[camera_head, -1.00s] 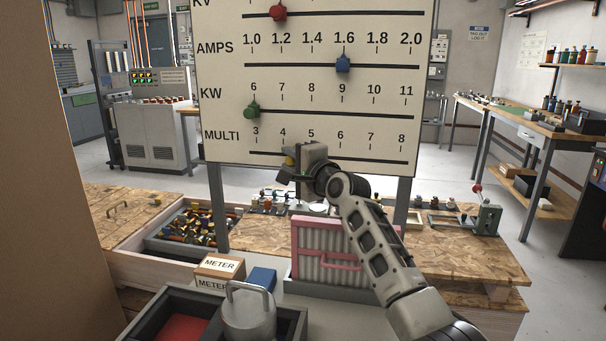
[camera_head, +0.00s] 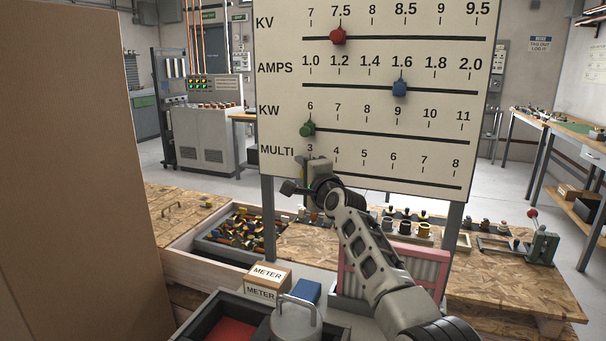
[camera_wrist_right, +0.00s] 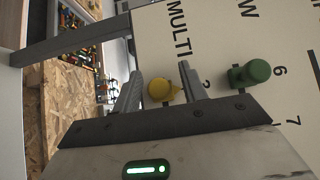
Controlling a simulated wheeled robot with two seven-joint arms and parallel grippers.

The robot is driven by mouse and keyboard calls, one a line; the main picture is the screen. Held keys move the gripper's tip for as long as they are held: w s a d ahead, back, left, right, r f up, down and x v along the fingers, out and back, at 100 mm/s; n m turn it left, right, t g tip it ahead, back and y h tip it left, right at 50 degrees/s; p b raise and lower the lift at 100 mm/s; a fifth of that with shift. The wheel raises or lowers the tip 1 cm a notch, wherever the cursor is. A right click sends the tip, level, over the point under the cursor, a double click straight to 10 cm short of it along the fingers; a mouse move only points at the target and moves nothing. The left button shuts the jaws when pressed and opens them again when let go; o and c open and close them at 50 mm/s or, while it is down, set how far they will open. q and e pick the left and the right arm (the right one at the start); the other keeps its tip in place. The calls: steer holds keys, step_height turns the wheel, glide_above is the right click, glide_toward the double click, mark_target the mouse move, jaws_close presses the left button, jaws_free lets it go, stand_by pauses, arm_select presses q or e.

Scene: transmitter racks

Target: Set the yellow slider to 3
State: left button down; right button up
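The white slider board (camera_head: 262,100) shows rows KV, AMPS, KW and MULTI. In the right wrist view the yellow slider (camera_wrist_right: 161,91) sits between the two fingers of my right gripper (camera_wrist_right: 160,86), its tip pointing towards the 3 of the MULTI row. In the head view my right gripper (camera_head: 303,180) is at the left end of the MULTI slot, below the 3, and largely hides the yellow slider. The fingers are close around the knob. My left gripper is not in view.
The green slider (camera_head: 307,129) is just above, near KW 6; it also shows in the wrist view (camera_wrist_right: 250,74). The blue slider (camera_head: 400,89) is at AMPS 1.6 and the red slider (camera_head: 338,36) near KV 7.5. A brown panel (camera_head: 75,170) stands at the left.

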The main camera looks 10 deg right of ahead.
steer(key=shift+s, duration=0.1)
steer(key=v, duration=1.5)
steer(key=shift+s+d, duration=0.2)
steer(key=shift+s, duration=0.2)
